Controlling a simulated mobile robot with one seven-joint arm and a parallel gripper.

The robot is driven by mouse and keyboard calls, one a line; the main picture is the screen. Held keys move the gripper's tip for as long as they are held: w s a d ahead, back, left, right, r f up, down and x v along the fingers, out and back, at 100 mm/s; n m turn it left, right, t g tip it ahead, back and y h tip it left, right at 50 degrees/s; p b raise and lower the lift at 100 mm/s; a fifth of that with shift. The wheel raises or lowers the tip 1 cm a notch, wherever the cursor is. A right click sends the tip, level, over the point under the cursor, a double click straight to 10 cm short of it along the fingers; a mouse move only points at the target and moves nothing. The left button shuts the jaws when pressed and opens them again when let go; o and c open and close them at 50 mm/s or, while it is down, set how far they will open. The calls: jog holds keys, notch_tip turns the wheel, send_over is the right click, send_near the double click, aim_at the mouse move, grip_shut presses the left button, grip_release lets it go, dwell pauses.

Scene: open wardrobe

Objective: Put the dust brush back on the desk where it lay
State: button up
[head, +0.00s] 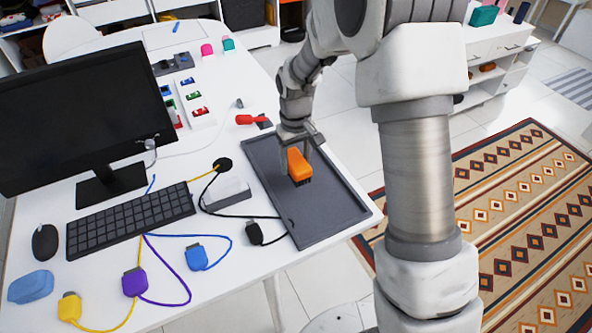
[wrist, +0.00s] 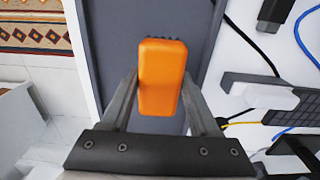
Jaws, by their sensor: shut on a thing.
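The dust brush is an orange block with dark bristles (head: 299,167). It is in my gripper (head: 300,155), over the dark grey tray (head: 325,215) on the white desk (head: 250,275). In the wrist view the orange brush (wrist: 162,78) sits between the two fingers of my gripper (wrist: 161,95), with a dark bristle edge at its far end. The fingers press on its sides. I cannot tell whether the bristles touch the tray or hang just above it.
A monitor (head: 85,110), a keyboard (head: 130,220) and several coloured cable plugs lie left of the tray. A white box (head: 226,192) stands beside the tray's left edge. The tray's front half is bare.

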jog(key=shift+f, duration=2)
jog(key=shift+f, duration=0.15)
jog(key=o, duration=1.3)
